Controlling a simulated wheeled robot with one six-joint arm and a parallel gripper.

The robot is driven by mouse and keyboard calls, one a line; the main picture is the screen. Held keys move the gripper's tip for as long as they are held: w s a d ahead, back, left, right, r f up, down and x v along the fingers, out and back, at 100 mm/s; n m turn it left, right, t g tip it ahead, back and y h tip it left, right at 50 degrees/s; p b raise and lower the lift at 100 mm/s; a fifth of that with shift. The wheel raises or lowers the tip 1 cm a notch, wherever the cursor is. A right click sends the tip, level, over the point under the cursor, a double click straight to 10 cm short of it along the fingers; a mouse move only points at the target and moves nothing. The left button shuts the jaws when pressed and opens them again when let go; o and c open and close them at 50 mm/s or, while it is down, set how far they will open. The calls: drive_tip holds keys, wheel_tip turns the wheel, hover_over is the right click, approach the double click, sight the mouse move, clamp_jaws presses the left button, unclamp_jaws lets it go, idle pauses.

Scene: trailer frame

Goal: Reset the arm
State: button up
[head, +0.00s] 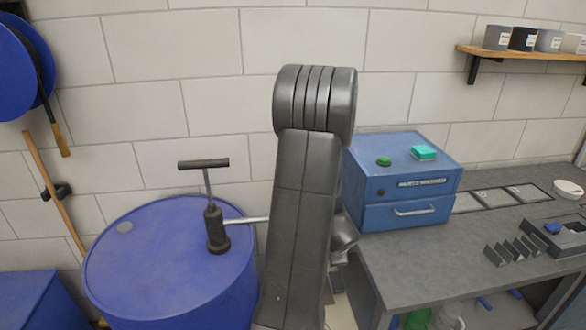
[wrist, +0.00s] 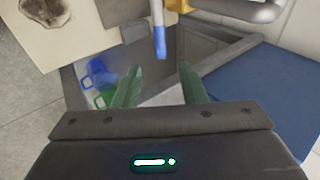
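My arm (head: 304,190) stands upright in the middle of the head view, folded at its rounded top joint. My gripper is not clearly visible there; the arm hides most of what lies behind it. In the wrist view, my gripper (wrist: 160,82) shows two green fingers spread apart. I see nothing held between them. A rod with a blue end (wrist: 160,42) shows beyond the fingertips, apart from them.
A blue drum (head: 150,270) with a T-handled pump (head: 217,230) stands left of the arm. A blue drawer cabinet (head: 405,185) sits on the grey bench (head: 440,265) at right. The wrist view shows blue (wrist: 98,72) and green (wrist: 104,98) items and a blue surface (wrist: 265,95).

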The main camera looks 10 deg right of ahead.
drive_tip(key=b+x, duration=0.2)
drive_tip(key=x, duration=1)
drive_tip(key=shift+w+d+f, duration=0.1)
drive_tip(key=shift+w+f, duration=0.05)
drive_tip(key=shift+w, duration=0.1)
drive_tip(key=p+v, duration=0.3)
drive_tip(key=v, duration=1.1)
drive_tip(key=b+x, duration=0.3)
drive_tip(key=x, duration=1)
drive_tip(key=shift+w+f, duration=0.15)
drive_tip(key=shift+f, duration=0.2)
drive_tip(key=shift+w+r+h, duration=0.1)
drive_tip(key=shift+w+h, duration=0.05)
drive_tip(key=shift+h, duration=0.15)
drive_tip(key=shift+r+n+h+b, duration=0.5)
drive_tip(key=shift+r+h, duration=0.2)
drive_tip(key=shift+h, duration=0.5)
drive_tip(key=shift+r, duration=0.1)
